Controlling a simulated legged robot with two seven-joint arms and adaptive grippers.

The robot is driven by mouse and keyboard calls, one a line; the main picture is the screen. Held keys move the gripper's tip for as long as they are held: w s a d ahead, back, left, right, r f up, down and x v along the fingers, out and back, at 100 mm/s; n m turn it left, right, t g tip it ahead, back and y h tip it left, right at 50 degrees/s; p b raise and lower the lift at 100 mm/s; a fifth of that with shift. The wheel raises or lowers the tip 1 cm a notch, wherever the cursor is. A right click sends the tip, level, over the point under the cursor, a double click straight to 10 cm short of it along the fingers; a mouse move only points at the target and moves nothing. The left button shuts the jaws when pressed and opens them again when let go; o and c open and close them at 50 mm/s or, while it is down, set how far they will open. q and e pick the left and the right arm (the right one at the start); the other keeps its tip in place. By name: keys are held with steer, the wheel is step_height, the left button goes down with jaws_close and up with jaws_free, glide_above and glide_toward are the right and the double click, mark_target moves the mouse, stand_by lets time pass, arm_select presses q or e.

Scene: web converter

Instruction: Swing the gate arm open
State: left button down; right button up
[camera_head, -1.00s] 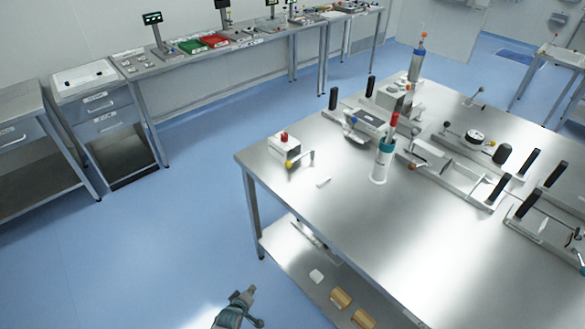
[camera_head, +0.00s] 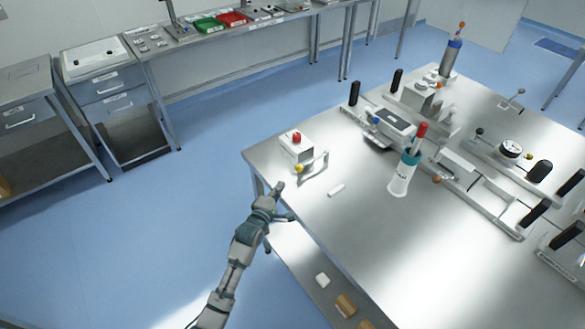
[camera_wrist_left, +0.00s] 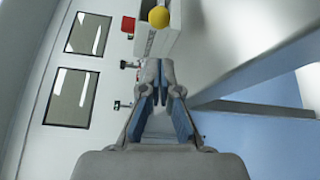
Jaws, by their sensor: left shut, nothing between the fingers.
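A small white box with a red button (camera_head: 297,145) stands at the near left corner of the steel table. A yellow ball knob (camera_head: 299,168) and a thin metal arm (camera_head: 314,166) are at its front; I take this to be the gate arm. My left gripper (camera_head: 279,187) is shut and empty, just off the table's left edge, below and left of the knob and apart from it. In the left wrist view the yellow knob (camera_wrist_left: 159,17) shows beyond the closed fingertips (camera_wrist_left: 160,75). My right gripper is not in view.
A small white piece (camera_head: 336,190) lies on the table right of the box. A white bottle with a teal collar (camera_head: 402,177) and fixtures with black handles (camera_head: 392,124) stand farther right. The table's front middle is clear. A lower shelf holds small blocks (camera_head: 346,305).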

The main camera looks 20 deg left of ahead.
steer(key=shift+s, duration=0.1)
arm_select(q)
steer(key=shift+w, duration=0.15)
steer(key=w, duration=0.3)
steer(key=w+b, duration=0.1)
steer(key=w, duration=0.2)
steer(key=w+d, duration=0.1)
steer(key=w, duration=0.2)
steer(key=shift+f, duration=0.4)
steer(key=shift+w+d, duration=0.1)
steer(key=shift+w, duration=0.2)
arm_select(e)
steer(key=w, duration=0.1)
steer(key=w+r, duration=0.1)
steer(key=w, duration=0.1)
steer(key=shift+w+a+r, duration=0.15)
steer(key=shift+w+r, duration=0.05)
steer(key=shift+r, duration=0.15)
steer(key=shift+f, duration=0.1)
